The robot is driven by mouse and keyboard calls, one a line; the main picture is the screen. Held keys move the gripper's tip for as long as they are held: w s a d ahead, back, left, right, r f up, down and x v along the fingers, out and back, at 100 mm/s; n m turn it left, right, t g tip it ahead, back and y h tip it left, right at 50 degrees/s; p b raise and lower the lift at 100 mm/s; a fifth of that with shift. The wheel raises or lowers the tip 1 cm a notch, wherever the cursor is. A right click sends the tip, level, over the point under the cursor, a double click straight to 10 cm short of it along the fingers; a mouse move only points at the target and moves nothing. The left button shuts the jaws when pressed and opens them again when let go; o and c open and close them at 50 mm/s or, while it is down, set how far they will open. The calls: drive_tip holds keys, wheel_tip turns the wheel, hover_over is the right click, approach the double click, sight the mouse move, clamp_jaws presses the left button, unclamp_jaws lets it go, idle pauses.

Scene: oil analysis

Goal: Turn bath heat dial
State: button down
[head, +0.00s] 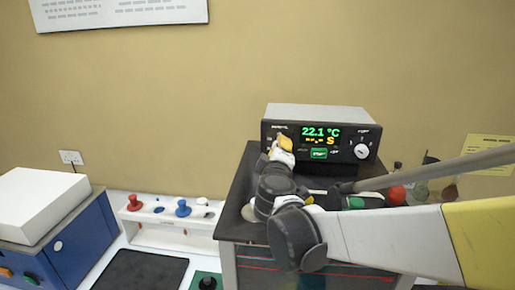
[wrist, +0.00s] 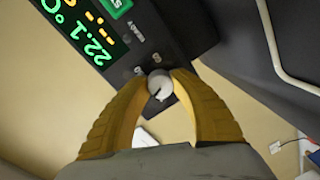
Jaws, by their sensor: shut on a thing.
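The bath controller (head: 318,112) is a dark-fronted box with a pale top, and its display (head: 320,136) reads 22.1 °C in green above yellow characters. My gripper (head: 284,144) reaches the left end of its front panel. In the wrist view my gripper (wrist: 161,82) has both yellow fingers closed on a small round pale dial (wrist: 159,86) with a dark pointer mark. My gripper hides this left dial in the head view. Another white dial (head: 361,151) is on the panel's right side, clear of the gripper. A green button (head: 319,154) lies below the display.
The controller stands on a dark-topped stand (head: 234,222). A white rack (head: 172,235) with red and blue knobs is to the left. A blue box (head: 70,245) is at far left. Small bottles, one with a red top (head: 396,195), stand at right behind my arm.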

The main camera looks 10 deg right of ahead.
drive_tip(key=shift+m, duration=1)
drive_tip(key=c, duration=1)
unclamp_jaws()
drive_tip(key=shift+w, duration=0.1)
drive_tip(key=shift+c, duration=0.2)
drive_tip(key=f+v, duration=0.1)
drive_tip(key=v, duration=1.1)
drive_tip(key=shift+r, duration=0.5)
